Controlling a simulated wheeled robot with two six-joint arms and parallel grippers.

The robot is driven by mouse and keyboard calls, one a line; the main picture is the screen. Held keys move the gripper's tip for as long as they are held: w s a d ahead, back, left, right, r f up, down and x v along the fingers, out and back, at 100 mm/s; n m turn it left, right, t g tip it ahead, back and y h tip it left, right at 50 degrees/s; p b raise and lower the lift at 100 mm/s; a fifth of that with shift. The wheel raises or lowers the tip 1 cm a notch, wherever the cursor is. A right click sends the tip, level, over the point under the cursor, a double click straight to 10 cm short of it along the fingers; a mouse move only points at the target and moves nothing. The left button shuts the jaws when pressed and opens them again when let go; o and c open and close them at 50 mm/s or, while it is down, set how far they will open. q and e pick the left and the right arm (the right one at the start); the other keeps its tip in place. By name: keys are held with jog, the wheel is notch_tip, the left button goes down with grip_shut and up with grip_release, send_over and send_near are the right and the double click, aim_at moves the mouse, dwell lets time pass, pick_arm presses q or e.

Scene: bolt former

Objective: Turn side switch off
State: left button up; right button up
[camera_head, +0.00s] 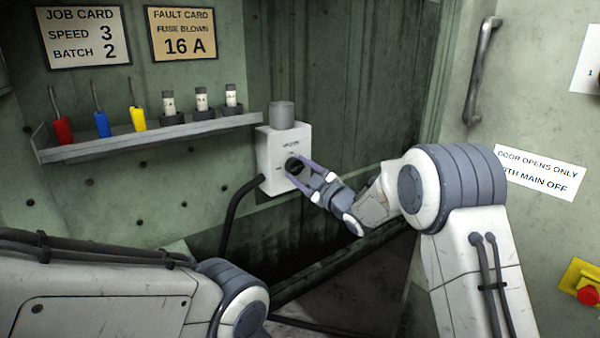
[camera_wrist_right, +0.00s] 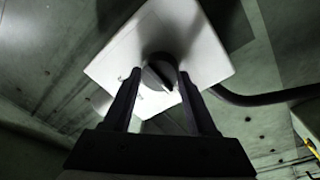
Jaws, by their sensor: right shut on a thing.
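The side switch is a white box (camera_head: 270,148) on the wall, with a dark round knob (camera_head: 293,165) on its front and a grey cylinder on top. My right gripper (camera_head: 296,171) is at the box, with its two fingers on either side of the knob. In the right wrist view the knob (camera_wrist_right: 159,74) sits between the fingertips of my right gripper (camera_wrist_right: 160,80), which is shut on it. The small print on the box is too small to read. My left arm shows at the lower left, but its gripper is out of view.
A shelf (camera_head: 150,137) to the left holds red, blue and yellow handled tools and several small fuses. A black cable (camera_head: 235,212) runs down from the box. A door with a handle (camera_head: 483,70) and a red button (camera_head: 588,296) are at the right.

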jog(key=shift+w+d+f, duration=0.1)
jog(key=shift+d, duration=0.1)
jog(key=o, duration=1.3)
jog(key=shift+o, duration=0.3)
jog(key=shift+a, duration=0.1)
jog(key=p+v, duration=0.4)
jog(key=v, duration=0.6)
jog(key=shift+s, duration=0.2)
